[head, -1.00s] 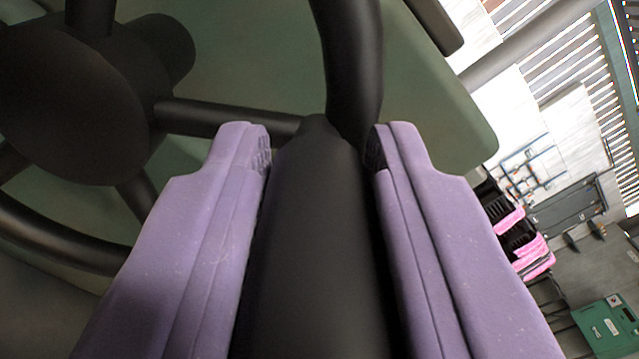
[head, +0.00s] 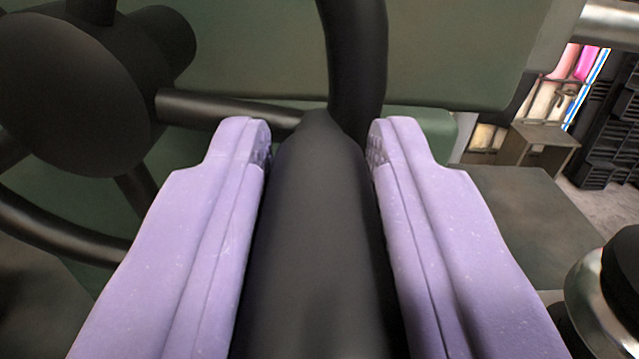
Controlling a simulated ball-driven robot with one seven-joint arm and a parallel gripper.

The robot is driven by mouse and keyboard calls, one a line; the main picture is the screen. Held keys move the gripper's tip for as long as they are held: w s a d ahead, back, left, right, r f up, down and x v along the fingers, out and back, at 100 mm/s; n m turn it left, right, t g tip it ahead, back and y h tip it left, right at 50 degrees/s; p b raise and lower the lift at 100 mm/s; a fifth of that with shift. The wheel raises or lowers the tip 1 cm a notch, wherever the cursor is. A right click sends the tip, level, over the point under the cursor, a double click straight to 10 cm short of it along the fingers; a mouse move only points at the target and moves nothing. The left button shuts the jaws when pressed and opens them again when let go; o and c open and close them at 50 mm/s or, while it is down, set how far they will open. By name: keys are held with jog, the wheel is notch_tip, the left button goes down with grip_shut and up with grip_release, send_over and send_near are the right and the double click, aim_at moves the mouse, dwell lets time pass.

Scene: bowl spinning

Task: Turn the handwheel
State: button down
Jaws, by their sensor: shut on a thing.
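A black handwheel (head: 70,95) with a thick round hub and several spokes fills the left and upper middle of the head view. Its curved rim (head: 352,70) comes down from the top edge, and a thick dark handle (head: 318,240) runs from the rim towards the camera. My gripper (head: 318,140) has two purple fingers, one on each side of the handle, and is shut on it. The fingertips lie close to where the handle joins the rim. The lower end of the handle is cut off by the frame.
A green panel (head: 430,55) stands behind the wheel. A grey-green flat surface (head: 530,215) lies at the right. A shiny metal part with a black top (head: 610,290) is at the lower right edge. Farther back are a brown box-like table (head: 540,145) and stacked black crates (head: 600,130).

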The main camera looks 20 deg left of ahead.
jog(key=shift+f, duration=0.25)
dwell(0.3)
jog(key=c, duration=0.9)
grip_release()
jog(key=v, duration=0.7)
jog(key=shift+s+d, duration=0.15)
jog(key=shift+s, duration=0.25)
